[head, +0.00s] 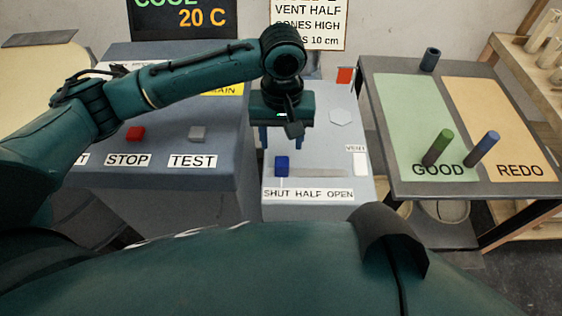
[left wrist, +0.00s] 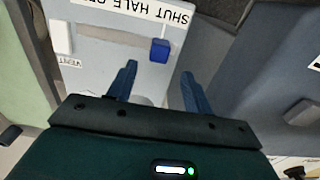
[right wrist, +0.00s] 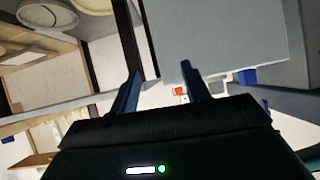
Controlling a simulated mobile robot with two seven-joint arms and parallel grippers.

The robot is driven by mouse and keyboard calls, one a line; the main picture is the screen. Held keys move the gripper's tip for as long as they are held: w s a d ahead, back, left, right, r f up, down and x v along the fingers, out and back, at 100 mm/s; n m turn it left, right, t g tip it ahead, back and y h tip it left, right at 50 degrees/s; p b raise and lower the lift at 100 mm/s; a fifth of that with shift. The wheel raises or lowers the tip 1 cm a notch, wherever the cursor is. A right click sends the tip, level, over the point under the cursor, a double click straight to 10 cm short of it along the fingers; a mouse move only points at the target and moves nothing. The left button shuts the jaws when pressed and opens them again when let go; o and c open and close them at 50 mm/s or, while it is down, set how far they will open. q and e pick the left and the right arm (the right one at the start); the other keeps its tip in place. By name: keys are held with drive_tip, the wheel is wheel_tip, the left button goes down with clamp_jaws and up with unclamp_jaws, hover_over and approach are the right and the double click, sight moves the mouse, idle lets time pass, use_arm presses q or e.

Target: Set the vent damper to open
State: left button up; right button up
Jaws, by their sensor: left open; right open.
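The vent damper control is a blue knob (head: 282,166) on a grey box, at the left end of a slot (head: 318,173). A label strip (head: 308,194) below reads SHUT HALF OPEN, and the knob stands by SHUT. My left gripper (head: 277,142) is open, fingers down, above and behind the knob. In the left wrist view the knob (left wrist: 159,50) appears between and beyond the two open fingertips (left wrist: 160,72), with nothing held. My right gripper (right wrist: 162,70) is open and empty in the right wrist view; the head view does not show it.
A white block (head: 360,164) stands right of the slot, below a VENT label. Left is a console with a red STOP button (head: 134,134) and grey TEST button (head: 198,133). Right is a table (head: 384,110) with GOOD and REDO areas and several cylinders. A wall sign (head: 311,22) mentions VENT HALF.

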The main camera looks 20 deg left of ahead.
sight(282, 161)
use_arm(q)
wheel_tip(282, 161, down, 9)
drive_tip(key=shift+f+b, duration=0.15)
drive_tip(key=shift+b, duration=0.15)
drive_tip(key=shift+c, duration=0.3)
clamp_jaws()
